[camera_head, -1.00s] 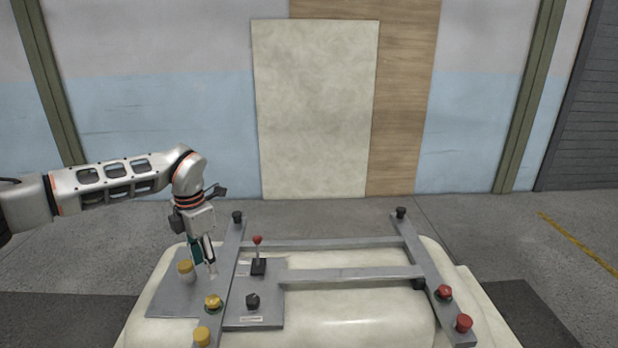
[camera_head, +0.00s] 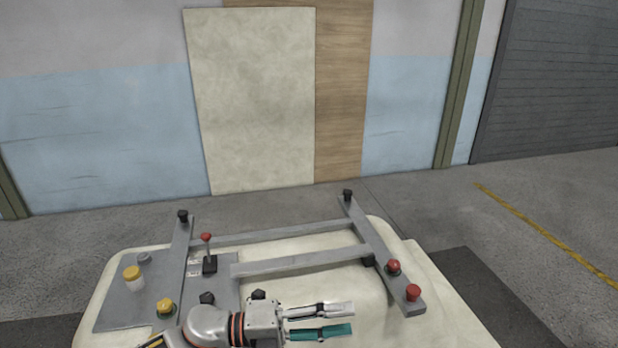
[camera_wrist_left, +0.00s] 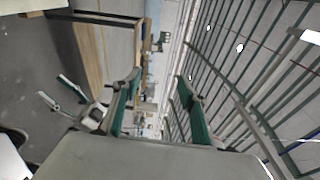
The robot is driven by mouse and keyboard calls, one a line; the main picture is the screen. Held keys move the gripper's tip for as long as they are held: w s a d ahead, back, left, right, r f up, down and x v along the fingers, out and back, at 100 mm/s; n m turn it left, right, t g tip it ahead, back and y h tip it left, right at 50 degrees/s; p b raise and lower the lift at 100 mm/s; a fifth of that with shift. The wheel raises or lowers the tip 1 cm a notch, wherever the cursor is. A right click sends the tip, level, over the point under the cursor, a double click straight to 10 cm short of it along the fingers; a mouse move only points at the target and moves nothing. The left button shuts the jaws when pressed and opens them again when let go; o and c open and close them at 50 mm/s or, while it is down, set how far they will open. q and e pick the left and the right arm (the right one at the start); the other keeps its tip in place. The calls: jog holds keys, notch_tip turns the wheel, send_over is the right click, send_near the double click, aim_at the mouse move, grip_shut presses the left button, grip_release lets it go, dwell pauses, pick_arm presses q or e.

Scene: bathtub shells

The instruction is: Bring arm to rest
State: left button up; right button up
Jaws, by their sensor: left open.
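My left gripper (camera_head: 350,319) is in the head view at the bottom middle, its arm coming in from the bottom left. Its two fingers, one pale and one teal, are spread and point right, with nothing between them. It appears over the front of the cream tub shell (camera_head: 345,297). In the left wrist view the same open fingers (camera_wrist_left: 157,92) frame an empty gap. What looks like my right gripper (camera_wrist_left: 52,88) shows at the left of that view, small, fingers apart and empty. It is outside the head view.
A cream panel (camera_head: 255,100) leans at the wall. Floor at right is clear.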

pick_arm(q)
jog(key=w+a+f+n+t+y, duration=0.2)
jog(key=a+f+n+t+y, duration=0.35)
jog(key=n, duration=0.55)
jog(key=w+a+f+n+t+y, duration=0.1)
jog(key=a+f+n+t+y, duration=0.3)
jog(key=a+n+t, duration=0.55)
jog(key=s+a+f+n+g+y, duration=0.3)
jog(key=s+a+f+n, duration=0.2)
jog(key=f, duration=0.5)
jog(key=s+a+f+n+g+y, duration=0.3)
jog(key=s+a+f+n, duration=0.3)
jog(key=s+f, duration=0.4)
jog(key=shift+s+a+y, duration=0.3)
jog(key=shift+a+y, duration=0.15)
jog(key=shift+a, duration=0.4)
